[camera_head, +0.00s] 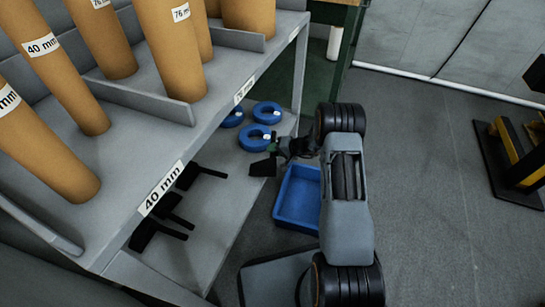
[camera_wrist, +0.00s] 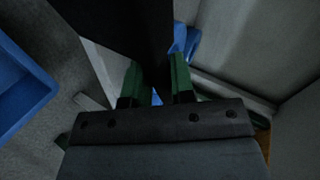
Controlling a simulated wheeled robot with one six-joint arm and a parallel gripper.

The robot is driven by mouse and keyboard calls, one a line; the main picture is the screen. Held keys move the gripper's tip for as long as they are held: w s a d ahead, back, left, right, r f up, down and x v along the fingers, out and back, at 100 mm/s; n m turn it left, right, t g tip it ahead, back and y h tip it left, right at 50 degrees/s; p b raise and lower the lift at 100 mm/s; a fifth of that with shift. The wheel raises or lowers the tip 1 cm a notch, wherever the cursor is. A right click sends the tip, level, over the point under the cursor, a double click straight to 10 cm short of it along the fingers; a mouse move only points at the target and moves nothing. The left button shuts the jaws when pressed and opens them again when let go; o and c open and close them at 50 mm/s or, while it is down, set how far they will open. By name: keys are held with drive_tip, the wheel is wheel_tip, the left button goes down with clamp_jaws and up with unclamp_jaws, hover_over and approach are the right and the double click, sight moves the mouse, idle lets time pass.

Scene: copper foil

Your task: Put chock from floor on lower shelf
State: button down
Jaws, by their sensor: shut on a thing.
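My gripper (camera_head: 277,150) is at the right edge of the lower shelf (camera_head: 215,205), near the blue rings. It is shut on a dark chock (camera_head: 263,167), which shows over the shelf's edge. I cannot tell whether the chock touches the shelf. In the wrist view, the green fingers of my gripper (camera_wrist: 155,80) are on either side of the black chock (camera_wrist: 125,28), which fills the top middle. The lower shelf carries several black chock-like pieces (camera_head: 165,215) at the left front and blue rings (camera_head: 255,137) at the back.
A blue tray (camera_head: 280,215) stands on the floor right of the shelf; it also shows in the wrist view (camera_wrist: 15,85). The upper shelf (camera_head: 130,160) holds brown tubes (camera_head: 175,50) above. A yellow-black stand (camera_head: 510,155) is far right. Between the pieces and rings, the lower shelf is bare.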

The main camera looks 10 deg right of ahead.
drive_tip(key=shift+w+f+b, duration=0.2)
drive_tip(key=shift+f+b, duration=0.7)
drive_tip(key=shift+f, duration=0.8)
drive_tip(key=shift+f, duration=0.1)
drive_tip(key=c, duration=1.4)
unclamp_jaws()
drive_tip(key=shift+f, duration=0.1)
drive_tip(key=o, duration=0.4)
drive_tip(key=shift+o, duration=0.2)
